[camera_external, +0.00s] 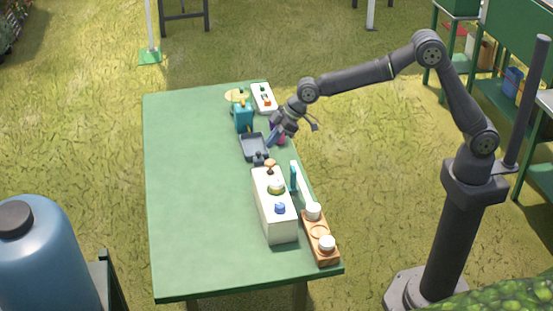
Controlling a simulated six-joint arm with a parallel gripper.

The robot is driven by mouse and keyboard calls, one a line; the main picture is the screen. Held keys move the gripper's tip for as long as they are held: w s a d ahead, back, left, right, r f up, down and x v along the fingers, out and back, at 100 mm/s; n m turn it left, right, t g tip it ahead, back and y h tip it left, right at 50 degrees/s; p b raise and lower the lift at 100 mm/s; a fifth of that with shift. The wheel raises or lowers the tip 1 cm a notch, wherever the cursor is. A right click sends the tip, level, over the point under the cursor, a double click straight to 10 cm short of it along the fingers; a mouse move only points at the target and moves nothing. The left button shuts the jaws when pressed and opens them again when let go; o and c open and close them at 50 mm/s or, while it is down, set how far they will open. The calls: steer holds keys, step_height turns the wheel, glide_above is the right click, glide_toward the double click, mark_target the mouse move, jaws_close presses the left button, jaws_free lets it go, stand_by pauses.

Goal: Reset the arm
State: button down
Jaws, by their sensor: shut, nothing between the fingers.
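My gripper (272,139) is shut and empty. It points down over the right side of the green table (195,210), close to a dark grey tray (246,158). In this view its tip overlaps the tray's right edge, and I cannot tell whether they touch. My arm reaches in from the right, with its base standing on the grass beside the table. A small purple thing (279,137) is partly hidden behind the gripper.
A white box (278,230) with coloured knobs and a wooden holder (331,257) with white cups stand nearer. A teal container (243,119) and a white tray (258,92) stand beyond the gripper. The table's left half is clear. A blue tank (50,260) stands at lower left.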

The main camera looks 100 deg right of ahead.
mark_target(267, 162)
steer(key=shift+r, duration=0.65)
steer(key=shift+f, duration=0.1)
steer(key=shift+f, duration=3.75)
steer(key=c, duration=2.2)
jaws_free()
